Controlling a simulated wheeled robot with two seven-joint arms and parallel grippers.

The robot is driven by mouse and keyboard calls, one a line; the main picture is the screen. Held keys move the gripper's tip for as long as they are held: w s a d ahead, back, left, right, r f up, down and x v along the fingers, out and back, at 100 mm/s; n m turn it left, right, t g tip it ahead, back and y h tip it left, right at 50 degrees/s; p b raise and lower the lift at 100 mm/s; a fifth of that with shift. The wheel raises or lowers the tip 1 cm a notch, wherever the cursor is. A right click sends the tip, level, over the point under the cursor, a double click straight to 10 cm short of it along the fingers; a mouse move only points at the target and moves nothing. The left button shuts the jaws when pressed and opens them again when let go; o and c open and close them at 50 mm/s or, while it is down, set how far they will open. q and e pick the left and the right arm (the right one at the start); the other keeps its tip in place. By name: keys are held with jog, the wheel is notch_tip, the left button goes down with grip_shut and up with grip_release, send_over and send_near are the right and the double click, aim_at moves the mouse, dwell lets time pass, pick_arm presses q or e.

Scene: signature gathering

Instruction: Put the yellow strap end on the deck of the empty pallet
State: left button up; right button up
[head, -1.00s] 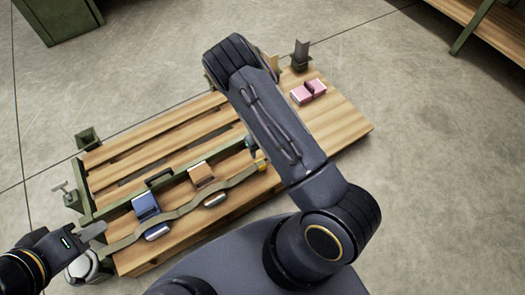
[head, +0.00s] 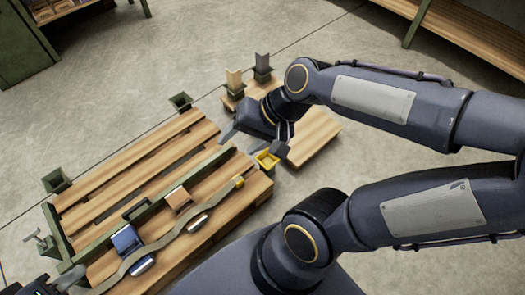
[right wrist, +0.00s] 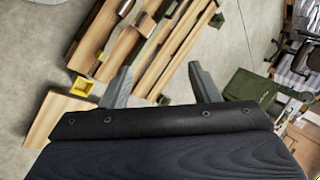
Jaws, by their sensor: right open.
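The olive strap (head: 170,238) lies wavy along the front of the slatted wooden pallet (head: 130,162). Its yellow end (head: 239,181) is at the right, near the pallet's edge. The slats behind the green rail look bare. My right gripper (head: 256,142) is open and empty above the pallet's right end, beyond the yellow strap end.
A yellow open box (head: 267,160) sits close beside my right gripper and shows in the right wrist view (right wrist: 82,84). A blue block (head: 126,240) and a brown block (head: 178,199) stand by the green rail (head: 150,205). Two upright posts (head: 262,68) stand behind.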

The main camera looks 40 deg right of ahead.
jog(key=s+n, duration=0.1)
jog(key=n, duration=0.1)
jog(key=s+n+h, duration=0.1)
jog(key=s+n, duration=0.1)
jog(key=s+d+n+t, duration=0.1)
jog(key=s, duration=0.1)
jog(key=shift+s+r+n+h, duration=0.25)
jog(key=shift+n+h, duration=0.15)
jog(key=shift+r, duration=0.1)
pick_arm(q)
notch_tip(320, 180, up, 28)
jog(key=p, duration=2.8)
pick_arm(e)
notch_tip(320, 180, up, 28)
pick_arm(q)
jog(key=shift+c, duration=0.5)
pick_arm(e)
jog(key=shift+c, duration=0.5)
